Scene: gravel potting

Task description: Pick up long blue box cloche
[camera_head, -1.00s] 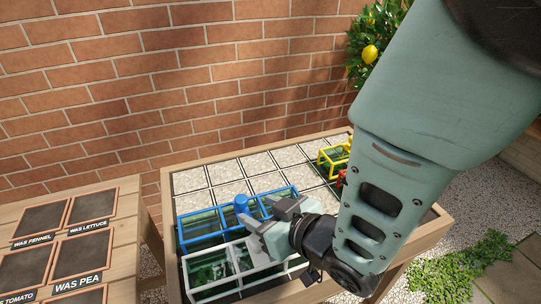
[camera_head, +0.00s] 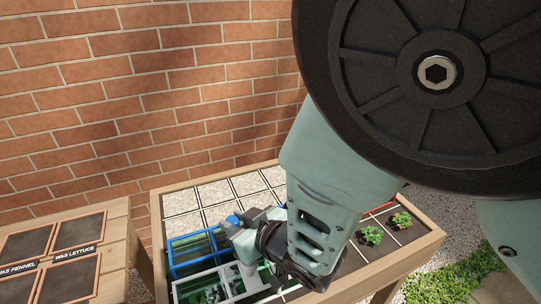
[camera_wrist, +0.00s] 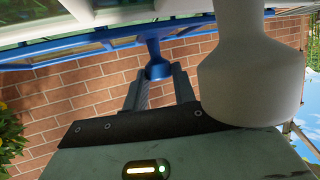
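The long blue box cloche (camera_head: 190,268), a blue frame with clear panes, sits on the planter table behind a white one. Its blue frame crosses the top of the wrist view (camera_wrist: 90,45). A blue knob (camera_wrist: 158,70) stands out from it there. In the head view the knob (camera_head: 233,219) shows by my gripper. My gripper (camera_head: 246,222) is at the knob. In the wrist view its two fingers (camera_wrist: 161,76) are spread, one on each side of the knob, with slight gaps. The cloche's right part is hidden behind my arm.
A white box cloche (camera_head: 217,294) stands close in front; its thick white knob (camera_wrist: 250,75) is right beside my gripper. A red frame (camera_head: 385,206) and seedlings (camera_head: 371,236) lie to the right. A brick wall (camera_head: 130,90) rises behind. A side table with labelled plots (camera_head: 70,262) stands left.

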